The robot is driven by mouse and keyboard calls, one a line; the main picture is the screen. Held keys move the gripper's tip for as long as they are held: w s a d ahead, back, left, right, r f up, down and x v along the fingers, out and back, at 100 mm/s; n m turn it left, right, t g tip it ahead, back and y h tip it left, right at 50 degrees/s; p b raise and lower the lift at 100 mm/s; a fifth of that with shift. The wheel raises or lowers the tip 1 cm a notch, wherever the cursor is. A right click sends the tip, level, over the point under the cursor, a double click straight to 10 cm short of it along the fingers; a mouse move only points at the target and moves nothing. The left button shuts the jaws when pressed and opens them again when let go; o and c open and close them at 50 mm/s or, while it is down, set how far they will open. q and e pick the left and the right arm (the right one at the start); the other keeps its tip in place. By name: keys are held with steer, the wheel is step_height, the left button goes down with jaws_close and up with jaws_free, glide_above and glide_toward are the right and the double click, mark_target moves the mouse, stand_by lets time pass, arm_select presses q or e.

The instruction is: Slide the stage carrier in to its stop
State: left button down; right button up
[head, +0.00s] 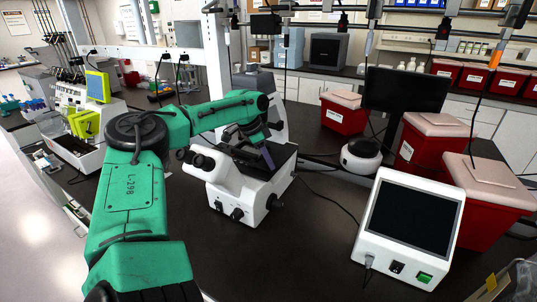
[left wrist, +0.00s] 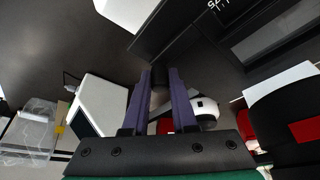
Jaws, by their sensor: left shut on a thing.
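The white microscope (head: 238,195) stands on the dark bench, its eyepieces toward the lower left. Its black stage (head: 285,170) is on top. My left arm reaches over from the left, and the left gripper (head: 266,156) is down at the stage, its purple fingers pointing at it. In the left wrist view the two fingers (left wrist: 160,74) are nearly parallel and shut on the stage carrier, whose dark edge (left wrist: 165,50) runs just past the fingertips. The gripped part blends with the dark background, so how far in the carrier sits cannot be told. My right gripper is out of view.
A white screen unit (head: 411,222) stands at the right front. Red bins (head: 345,118) with pale lids and a dark monitor (head: 405,90) stand behind it. A small round white device (head: 361,160) is nearby. The bench front between microscope and screen unit is clear except for a cable.

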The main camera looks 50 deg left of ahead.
arm_select(q)
steer(key=c, duration=0.7)
jaws_free()
steer(key=shift+a, duration=0.2)
steer(key=shift+r, duration=0.25)
steer(key=b+v, duration=0.1)
steer(key=v, duration=1.3)
steer(key=shift+b, duration=0.3)
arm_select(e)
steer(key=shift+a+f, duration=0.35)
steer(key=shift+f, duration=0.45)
arm_select(q)
steer(key=shift+a, duration=0.1)
steer(key=shift+f, duration=0.1)
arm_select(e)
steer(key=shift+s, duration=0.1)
